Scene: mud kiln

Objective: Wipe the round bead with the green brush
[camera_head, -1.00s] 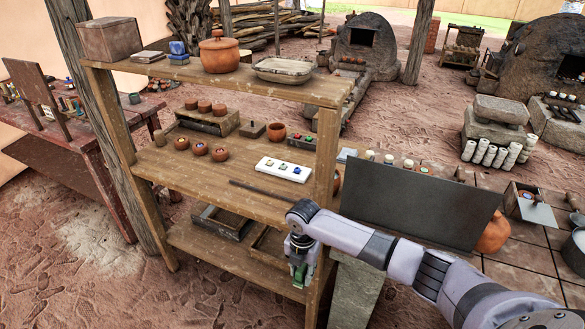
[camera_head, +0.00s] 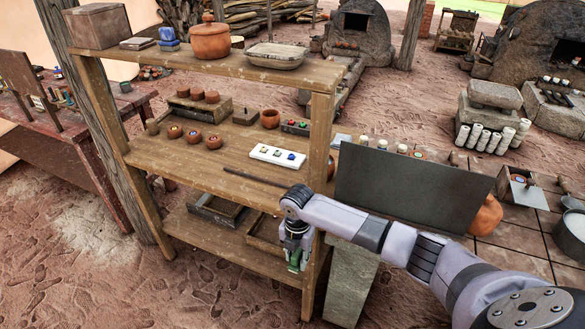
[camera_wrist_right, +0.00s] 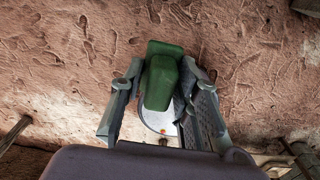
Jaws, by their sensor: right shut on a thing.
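My right gripper (camera_head: 295,250) hangs in front of the shelf's right end, below the middle board. It is shut on the green brush (camera_head: 293,258). In the right wrist view, the brush (camera_wrist_right: 162,78) sits between the two fingers, its green body pointing away from the wrist. A white holder (camera_head: 278,162) with several small coloured beads lies on the middle board, above and left of the gripper and apart from it. Which bead is the round one is too small to tell. My left gripper is not in view.
The wooden shelf's right front post (camera_head: 318,200) stands close beside my right gripper. A dark rod (camera_head: 255,176) lies along the middle board's front edge. Small clay bowls (camera_head: 194,136) stand farther left. A dark upright panel (camera_head: 410,185) stands right of the shelf.

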